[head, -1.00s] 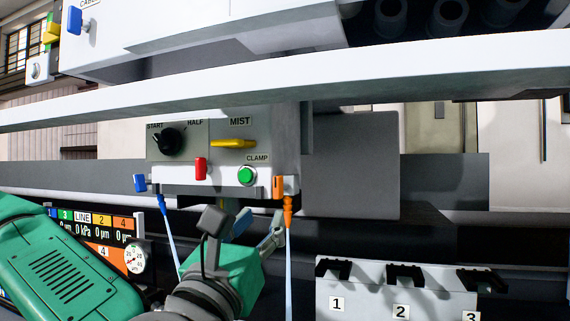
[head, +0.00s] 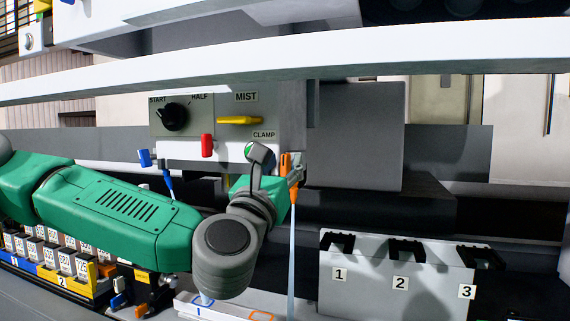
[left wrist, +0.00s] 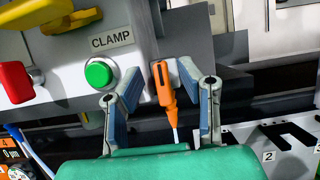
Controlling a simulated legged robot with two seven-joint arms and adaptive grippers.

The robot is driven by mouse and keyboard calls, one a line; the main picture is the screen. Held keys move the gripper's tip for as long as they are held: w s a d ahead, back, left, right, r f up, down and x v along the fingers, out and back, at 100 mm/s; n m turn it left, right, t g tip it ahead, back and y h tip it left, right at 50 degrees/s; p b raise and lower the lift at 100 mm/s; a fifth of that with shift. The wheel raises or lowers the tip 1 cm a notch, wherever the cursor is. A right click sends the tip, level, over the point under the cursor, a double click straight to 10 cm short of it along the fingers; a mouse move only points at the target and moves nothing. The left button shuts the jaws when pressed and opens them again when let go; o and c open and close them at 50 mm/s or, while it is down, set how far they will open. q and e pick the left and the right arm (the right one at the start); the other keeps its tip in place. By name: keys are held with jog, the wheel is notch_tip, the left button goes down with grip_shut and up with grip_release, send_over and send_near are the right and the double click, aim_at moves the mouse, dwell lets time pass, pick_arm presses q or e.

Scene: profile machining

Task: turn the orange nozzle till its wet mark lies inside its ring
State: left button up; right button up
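The orange nozzle (head: 293,192) hangs under its orange block at the right of the clamp panel, and a pale jet (head: 291,260) runs down from it. An orange ring outline (head: 262,316) shows at the bottom edge, left of the jet's lower end. The wet mark cannot be made out. My left gripper (head: 292,175) is at the nozzle. In the left wrist view the gripper (left wrist: 160,80) is open, its two fingers on either side of the orange nozzle (left wrist: 166,92), with a visible gap on the right; contact on the left is unclear. My right gripper is out of view.
The panel holds a black knob (head: 172,117), a yellow lever (head: 240,120), a red lever (head: 207,145) and the green clamp button (left wrist: 99,73). A blue nozzle (head: 168,184) hangs at left. A grey numbered rack (head: 370,285) stands at right.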

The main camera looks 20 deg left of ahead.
pick_arm(q)
jog(key=shift+w+a+f, duration=0.1)
jog(key=shift+a, duration=0.15)
grip_shut()
jog(key=shift+d, duration=0.35)
jog(key=shift+d+b, duration=0.1)
jog(key=shift+b, duration=0.2)
jog(key=shift+m+b, duration=0.5)
jog(key=shift+m, duration=0.1)
jog(key=shift+a+m+h+b, duration=0.25)
jog(key=shift+m+h+b, duration=0.05)
jog(key=shift+m+h, duration=0.3)
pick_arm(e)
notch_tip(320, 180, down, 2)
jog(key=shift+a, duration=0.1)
pick_arm(q)
jog(key=shift+d, duration=0.15)
grip_release()
